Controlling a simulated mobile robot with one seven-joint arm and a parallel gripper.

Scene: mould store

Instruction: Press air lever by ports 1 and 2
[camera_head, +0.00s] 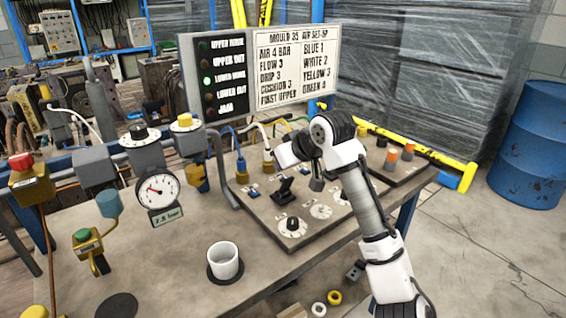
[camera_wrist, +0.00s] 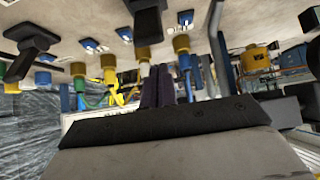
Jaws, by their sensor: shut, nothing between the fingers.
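The sloped air panel (camera_head: 265,222) lies on the bench. A black lever (camera_head: 284,190) stands on it in front of the blue-hosed port fitting (camera_head: 241,165) and the white-hosed one (camera_head: 268,162). In the wrist view, which looks upside down, this lever (camera_wrist: 148,20) is at the top. A second black lever (camera_wrist: 27,45) is at the left there. My gripper (camera_head: 287,157) is above the panel's back half, over the fittings side of the lever. Its dark fingers (camera_wrist: 157,88) are shut and empty. They appear apart from the lever; exact height is unclear.
A board (camera_head: 297,65) listing port colours and a lamp panel (camera_head: 217,78) stand behind. A white cup (camera_head: 223,261), a pressure gauge (camera_head: 157,190) and a black dial (camera_head: 292,225) are nearby. Orange-topped parts (camera_head: 391,158) stand at the right.

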